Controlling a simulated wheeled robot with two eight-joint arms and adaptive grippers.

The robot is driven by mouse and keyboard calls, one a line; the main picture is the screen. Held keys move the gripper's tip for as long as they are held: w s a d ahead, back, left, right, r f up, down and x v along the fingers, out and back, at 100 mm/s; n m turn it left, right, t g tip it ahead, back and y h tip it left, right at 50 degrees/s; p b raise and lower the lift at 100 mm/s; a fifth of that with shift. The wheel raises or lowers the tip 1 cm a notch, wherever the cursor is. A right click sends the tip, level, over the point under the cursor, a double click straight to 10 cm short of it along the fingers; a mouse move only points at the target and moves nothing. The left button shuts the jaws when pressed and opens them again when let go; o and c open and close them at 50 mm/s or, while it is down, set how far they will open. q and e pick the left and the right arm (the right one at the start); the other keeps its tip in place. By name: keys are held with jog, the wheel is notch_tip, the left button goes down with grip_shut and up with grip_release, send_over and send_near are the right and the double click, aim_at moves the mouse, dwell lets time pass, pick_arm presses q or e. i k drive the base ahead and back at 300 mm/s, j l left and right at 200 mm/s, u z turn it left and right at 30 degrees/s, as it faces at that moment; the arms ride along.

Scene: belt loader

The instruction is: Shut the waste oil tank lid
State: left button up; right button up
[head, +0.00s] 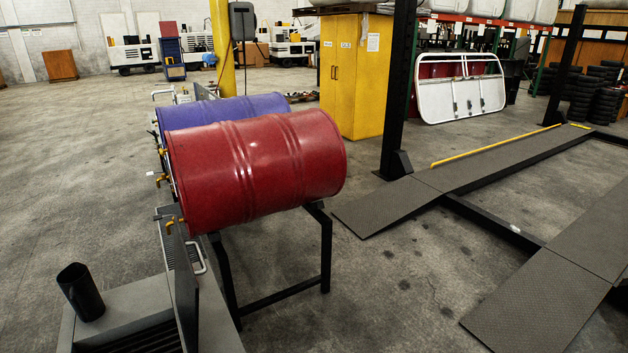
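The grey waste oil tank (218,325) is at the bottom left of the head view, cut off by the lower edge. Its lid (184,290) appears as a thin dark panel standing roughly upright on the tank, seen nearly edge-on, so the lid looks open. A pale bar handle (201,258) shows on the lid's right side. A dark slatted opening (130,342) lies left of the lid. Neither of my grippers is in view.
A black cylindrical cup (80,291) stands on the tank's left part. A red drum (255,168) on a black stand (327,250) is close behind the tank, with a blue drum (225,108) beyond. Ramps (540,305) lie right. Open floor (70,170) is left.

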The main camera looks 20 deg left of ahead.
aim_at(187, 288)
jog(key=i+u, duration=0.2)
jog(key=u, duration=0.3)
jog(key=i+l+u, duration=0.1)
jog(key=u, duration=0.4)
jog(key=i+l+u, duration=0.25)
jog(key=u, duration=0.25)
jog(key=i+l+u, duration=0.15)
jog(key=u, duration=0.35)
jog(key=i+l+u, duration=0.1)
jog(key=l+u, duration=0.4)
jog(key=i+l+u, duration=0.1)
jog(key=j+z, duration=0.2)
